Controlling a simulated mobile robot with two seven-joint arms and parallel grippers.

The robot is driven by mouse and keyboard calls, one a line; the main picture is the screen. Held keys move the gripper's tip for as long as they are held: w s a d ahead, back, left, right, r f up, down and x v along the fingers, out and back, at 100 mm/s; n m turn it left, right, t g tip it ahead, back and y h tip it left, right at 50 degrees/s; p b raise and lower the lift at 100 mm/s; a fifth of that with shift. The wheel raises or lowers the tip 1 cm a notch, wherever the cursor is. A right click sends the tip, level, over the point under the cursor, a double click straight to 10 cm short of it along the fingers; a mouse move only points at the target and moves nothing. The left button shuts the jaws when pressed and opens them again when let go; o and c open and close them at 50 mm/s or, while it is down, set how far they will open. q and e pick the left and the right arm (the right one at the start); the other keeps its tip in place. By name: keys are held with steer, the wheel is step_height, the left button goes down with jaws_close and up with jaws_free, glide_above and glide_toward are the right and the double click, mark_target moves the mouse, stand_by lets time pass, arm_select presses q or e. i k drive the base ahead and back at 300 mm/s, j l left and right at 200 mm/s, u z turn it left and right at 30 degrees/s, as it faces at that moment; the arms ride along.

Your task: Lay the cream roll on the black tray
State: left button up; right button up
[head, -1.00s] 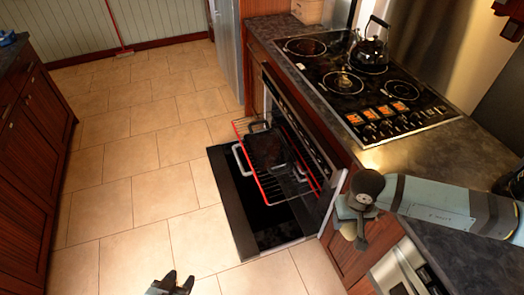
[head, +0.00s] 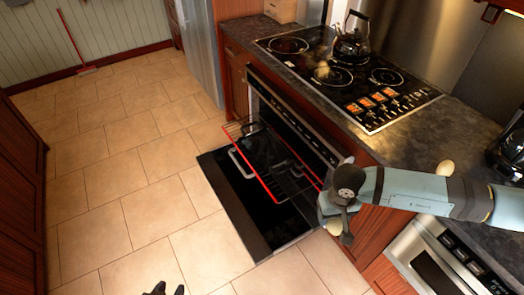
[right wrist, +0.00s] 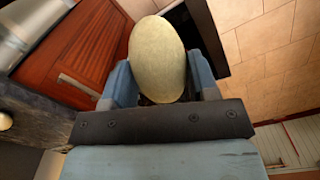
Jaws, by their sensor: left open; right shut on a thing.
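The cream roll (right wrist: 158,60) is a pale oval, held between the two fingers of my right gripper (right wrist: 163,85) in the right wrist view. In the head view my right gripper (head: 336,218) is beside the near end of the open oven, pointing down, and mostly hides the roll. The black tray (head: 264,148) is dark with light handles. It sits on the red-edged oven rack, to the left of my right gripper and apart from it. My left gripper (head: 164,290) is open and empty at the bottom edge, partly cut off.
The oven door (head: 228,200) is folded down, with the rack (head: 262,186) pulled out above it. A cooktop (head: 345,75) with a kettle (head: 352,42) is on the counter. Another pale rounded object (head: 446,168) shows behind my right arm.

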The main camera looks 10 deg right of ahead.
mark_target(260, 142)
steer(key=j+z, duration=0.1)
steer(key=j, duration=0.35)
steer(key=i+j+z, duration=0.15)
steer(key=j, duration=0.35)
steer(key=i+j+z, duration=0.1)
steer(key=j, duration=0.35)
steer(key=i+j+z, duration=0.1)
steer(key=j, duration=0.3)
steer(key=i+j+z, duration=0.15)
steer(key=i+j, duration=0.2)
steer(key=i+j+z, duration=0.1)
steer(key=i+j, duration=0.2)
steer(key=j, duration=0.25)
steer(key=i+j+z, duration=0.15)
steer(key=i+j, duration=0.25)
steer(key=i, duration=0.2)
steer(key=i+j+z, duration=0.15)
steer(key=i+j, duration=0.35)
steer(key=i, duration=0.1)
